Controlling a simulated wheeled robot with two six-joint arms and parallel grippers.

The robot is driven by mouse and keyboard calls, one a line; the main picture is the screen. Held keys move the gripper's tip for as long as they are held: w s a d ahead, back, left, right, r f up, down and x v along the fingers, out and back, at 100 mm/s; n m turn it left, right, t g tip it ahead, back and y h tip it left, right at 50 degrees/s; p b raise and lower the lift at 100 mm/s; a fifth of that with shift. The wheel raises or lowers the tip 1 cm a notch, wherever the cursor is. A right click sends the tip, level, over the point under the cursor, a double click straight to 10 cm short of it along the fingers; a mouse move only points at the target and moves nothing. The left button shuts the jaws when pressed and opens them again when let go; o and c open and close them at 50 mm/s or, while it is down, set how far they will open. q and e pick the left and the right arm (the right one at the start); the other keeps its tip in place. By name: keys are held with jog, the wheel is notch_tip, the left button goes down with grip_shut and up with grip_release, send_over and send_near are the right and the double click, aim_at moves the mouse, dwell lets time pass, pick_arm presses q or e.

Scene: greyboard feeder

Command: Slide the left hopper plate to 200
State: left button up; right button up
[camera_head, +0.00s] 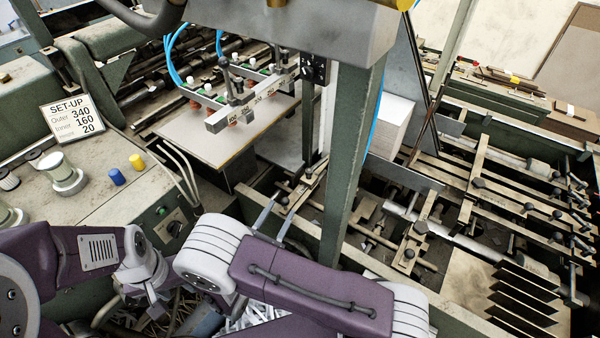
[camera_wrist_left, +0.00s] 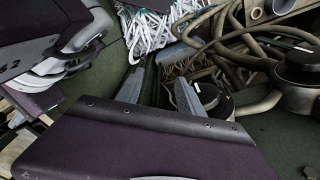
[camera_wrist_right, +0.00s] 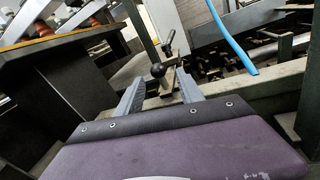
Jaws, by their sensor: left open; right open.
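My right gripper (camera_head: 278,212) is open and empty beside the green post. In the right wrist view, a black ball knob (camera_wrist_right: 157,70) on a pale metal bar (camera_wrist_right: 174,58) stands just beyond its open fingers (camera_wrist_right: 160,92), apparently not held. In the head view, this knob (camera_head: 285,200) appears close to the fingertips. I cannot tell for sure which part is the left hopper plate, and no 200 mark is readable beside this knob. My left gripper (camera_head: 158,305) is low at the left; its open fingers (camera_wrist_left: 160,92) are empty, above cables and shredded paper.
A numbered scale bar (camera_head: 250,105) hangs above a pale board (camera_head: 205,135). A green post (camera_head: 350,165) rises beside my right gripper. Several rails and knobs fill the right side (camera_head: 470,185). A set-up sign (camera_head: 72,118) stands on the left console. Shredded paper (camera_wrist_left: 150,30) lies below.

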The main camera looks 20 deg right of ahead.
jog(key=shift+s+a+r, duration=0.45)
jog(key=shift+s+a, duration=0.1)
jog(key=shift+w+d+r+p, duration=0.2)
jog(key=shift+w+d+p, duration=0.15)
jog(key=shift+p, duration=0.15)
jog(key=x, duration=0.2)
jog(key=p+x, duration=0.1)
jog(key=x, duration=0.4)
jog(key=shift+w+d+f+p, duration=0.25)
jog(key=shift+f+p, duration=0.05)
jog(key=shift+p, duration=0.1)
jog(key=shift+w, duration=0.1)
jog(key=shift+a+r, duration=0.1)
jog(key=shift+r, duration=0.05)
jog(key=c, duration=0.9)
pick_arm(q)
jog(key=r, duration=0.1)
jog(key=s+a+r, duration=0.1)
jog(key=r, duration=0.1)
jog(key=shift+s+a, duration=0.1)
jog(key=shift+s, duration=0.05)
pick_arm(e)
grip_shut()
